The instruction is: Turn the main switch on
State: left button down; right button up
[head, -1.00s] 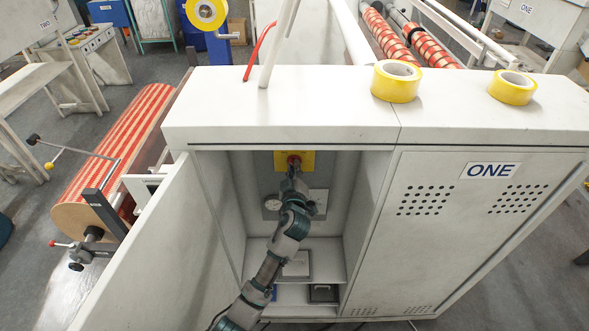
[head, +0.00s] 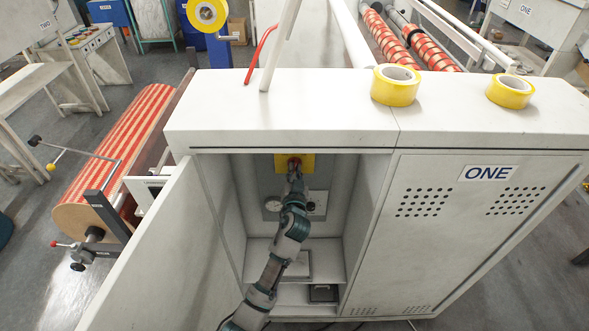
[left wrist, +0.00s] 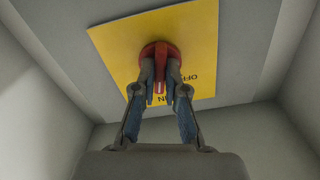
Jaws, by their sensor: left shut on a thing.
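The main switch is a red rotary knob (left wrist: 160,57) on a yellow plate (left wrist: 199,35) marked OFF and ON, on the back wall inside the open cabinet. In the left wrist view the red handle lies between my left gripper's two fingers (left wrist: 160,92), which are shut on it. The handle points toward the lettered edge of the plate. In the head view the yellow plate (head: 308,161) shows above my left gripper (head: 295,172), which hides part of the knob. My right gripper is in neither view.
The open cabinet door (head: 165,255) stands to the left of my arm, and a side wall (head: 365,205) is to its right. Two yellow tape rolls (head: 396,85) (head: 511,91) sit on the cabinet top.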

pick_arm(q)
jog(key=shift+f+m+p, duration=0.15)
jog(key=shift+m+p, duration=0.25)
jog(key=shift+m, duration=0.8)
jog(key=shift+f+m+p, duration=0.15)
jog(key=shift+m+p, duration=0.25)
jog(key=shift+m, duration=0.8)
jog(key=c, duration=1.3)
grip_release()
jog(key=shift+o, duration=0.4)
jog(key=shift+d, duration=0.15)
jog(key=shift+r, duration=0.1)
